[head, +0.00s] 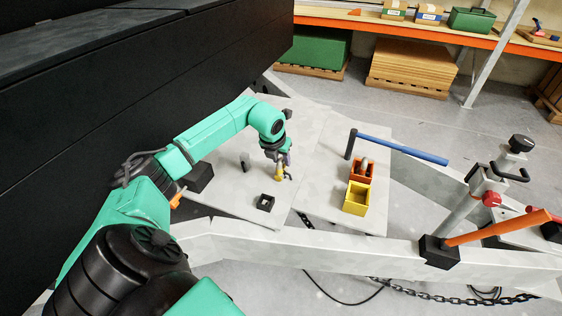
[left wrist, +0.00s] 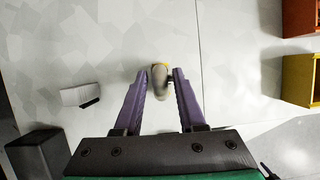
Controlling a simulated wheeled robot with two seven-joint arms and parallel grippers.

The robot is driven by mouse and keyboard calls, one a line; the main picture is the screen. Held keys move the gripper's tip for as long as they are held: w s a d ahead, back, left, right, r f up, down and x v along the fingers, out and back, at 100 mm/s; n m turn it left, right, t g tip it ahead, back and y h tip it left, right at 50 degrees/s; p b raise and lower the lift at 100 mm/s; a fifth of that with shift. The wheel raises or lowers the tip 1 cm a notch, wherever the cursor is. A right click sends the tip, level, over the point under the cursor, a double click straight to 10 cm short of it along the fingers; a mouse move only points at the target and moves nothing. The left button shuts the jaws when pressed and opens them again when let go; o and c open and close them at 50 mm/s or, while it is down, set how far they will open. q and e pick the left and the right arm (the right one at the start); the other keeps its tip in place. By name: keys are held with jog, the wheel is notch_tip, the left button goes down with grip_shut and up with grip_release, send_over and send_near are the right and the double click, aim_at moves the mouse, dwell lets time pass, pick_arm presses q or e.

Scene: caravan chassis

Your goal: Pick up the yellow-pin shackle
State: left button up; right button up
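The yellow-pin shackle (head: 279,173) is at the pale plate, right under my left gripper (head: 284,157). In the left wrist view the shackle (left wrist: 160,82) shows as a blurred grey rounded body with a bit of yellow at its far end. It sits between the purple fingertips of my left gripper (left wrist: 163,72). The fingers stand apart, one on each side of it, with a narrow gap showing; whether either finger touches it I cannot tell. Whether the shackle rests on the plate is also unclear. My right gripper is not in view.
An orange bin (head: 354,175) holding a grey piece and a yellow bin (head: 357,199) stand to the right. A black square socket (head: 265,202), a grey peg (head: 245,161) and a black block (head: 199,177) are nearby.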

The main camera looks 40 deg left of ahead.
pick_arm(q)
grip_shut()
jog(key=shift+w+r, duration=0.1)
jog(key=shift+r, duration=0.05)
